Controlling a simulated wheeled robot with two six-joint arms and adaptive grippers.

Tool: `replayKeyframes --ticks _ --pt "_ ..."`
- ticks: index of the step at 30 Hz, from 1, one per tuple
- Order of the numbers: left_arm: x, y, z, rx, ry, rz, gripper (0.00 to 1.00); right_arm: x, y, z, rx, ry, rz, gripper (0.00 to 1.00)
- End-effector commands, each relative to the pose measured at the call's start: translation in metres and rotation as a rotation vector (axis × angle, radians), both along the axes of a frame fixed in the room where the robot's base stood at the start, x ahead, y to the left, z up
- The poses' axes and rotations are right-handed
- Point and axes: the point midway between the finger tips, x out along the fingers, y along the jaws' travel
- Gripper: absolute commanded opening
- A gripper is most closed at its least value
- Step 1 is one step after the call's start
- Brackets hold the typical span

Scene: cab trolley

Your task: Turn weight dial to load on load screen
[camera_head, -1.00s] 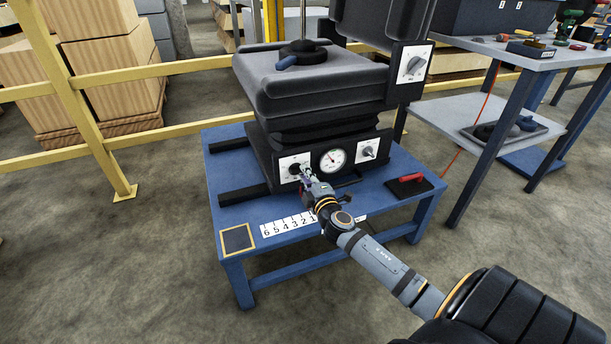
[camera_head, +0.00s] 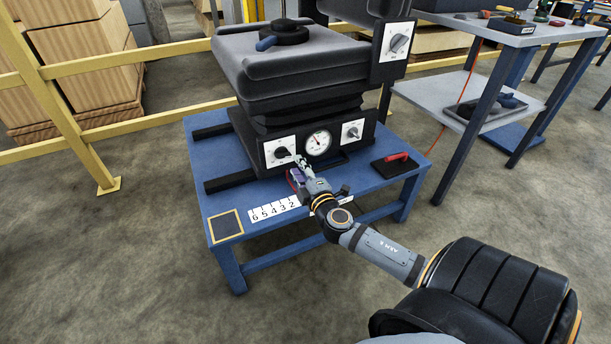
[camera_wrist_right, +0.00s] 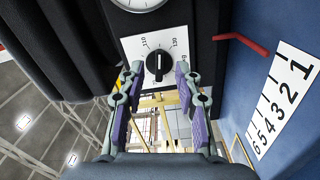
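The weight dial, a black knob (camera_head: 283,152) on a white plate, is at the left of the seat base's front panel. In the right wrist view the knob (camera_wrist_right: 158,64) carries a white pointer line pointing up, between scale marks of which 110 and 130 can be read. My right gripper (camera_head: 298,167) is just in front of the dial, to its lower right in the head view. In the right wrist view the gripper (camera_wrist_right: 158,76) is open, its fingers apart on either side of the knob with gaps. I cannot make out a load screen. My left gripper is not in view.
A round gauge (camera_head: 318,142) and another knob (camera_head: 353,131) share the panel. The blue table (camera_head: 262,198) bears a number strip (camera_head: 275,209) and a black pad with a red handle (camera_head: 396,158).

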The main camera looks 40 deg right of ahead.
Motion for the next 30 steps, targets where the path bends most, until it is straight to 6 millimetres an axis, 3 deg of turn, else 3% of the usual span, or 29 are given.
replayKeyframes --ticks 3,10,30 --pt "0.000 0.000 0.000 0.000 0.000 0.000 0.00 -0.028 0.007 -0.002 -0.004 0.006 0.003 0.34" --pt "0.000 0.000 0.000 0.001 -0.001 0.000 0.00 -0.060 0.014 -0.001 0.000 0.003 0.001 0.34" --pt "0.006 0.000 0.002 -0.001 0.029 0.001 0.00 -0.065 0.019 0.000 0.033 0.010 0.003 0.34"
